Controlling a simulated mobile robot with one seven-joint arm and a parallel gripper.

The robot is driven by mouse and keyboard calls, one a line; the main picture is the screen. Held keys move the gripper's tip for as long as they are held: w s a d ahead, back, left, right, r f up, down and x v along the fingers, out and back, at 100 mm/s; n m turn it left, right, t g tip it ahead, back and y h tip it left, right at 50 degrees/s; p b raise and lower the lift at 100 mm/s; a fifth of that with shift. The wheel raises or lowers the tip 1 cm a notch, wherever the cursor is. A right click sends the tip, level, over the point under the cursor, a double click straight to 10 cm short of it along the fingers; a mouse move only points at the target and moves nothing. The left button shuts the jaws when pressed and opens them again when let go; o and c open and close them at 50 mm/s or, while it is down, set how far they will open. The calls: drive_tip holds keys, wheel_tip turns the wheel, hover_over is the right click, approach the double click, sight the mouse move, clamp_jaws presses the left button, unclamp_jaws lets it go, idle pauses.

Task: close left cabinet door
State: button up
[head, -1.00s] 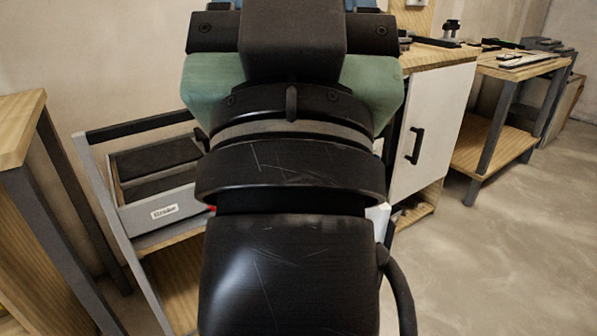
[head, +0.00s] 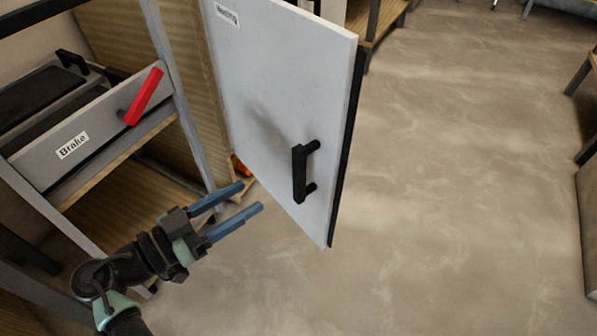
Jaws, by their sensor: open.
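The white cabinet door (head: 270,85) stands swung out from the wooden cabinet (head: 190,60) in the head view. It has a black bar handle (head: 300,172) near its right edge and a small label at the top left. My gripper (head: 250,197) has two blue fingers, spread apart and empty. It is at the lower left of the door, pointing toward the door's lower part. The fingertips appear close to the door, but I cannot tell whether they touch it. The door hides most of the cabinet's inside.
A grey drawer unit labelled "Brake" (head: 75,146) with a red handle (head: 143,97) stands to the left. A small orange thing (head: 241,167) shows behind the door's lower edge. The concrete floor (head: 450,190) to the right is clear. Other benches stand at the back and far right.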

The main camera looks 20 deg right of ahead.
sight(295, 172)
drive_tip(key=shift+h, duration=0.3)
drive_tip(key=b+x, duration=0.1)
drive_tip(key=x, duration=0.3)
drive_tip(key=b+x, duration=0.1)
drive_tip(key=x, duration=0.3)
drive_tip(key=b+x, duration=0.1)
drive_tip(key=x, duration=0.3)
drive_tip(key=shift+s+d+f, duration=0.2)
drive_tip(key=shift+d, duration=0.2)
drive_tip(key=shift+c, duration=0.2)
clamp_jaws()
idle(0.4)
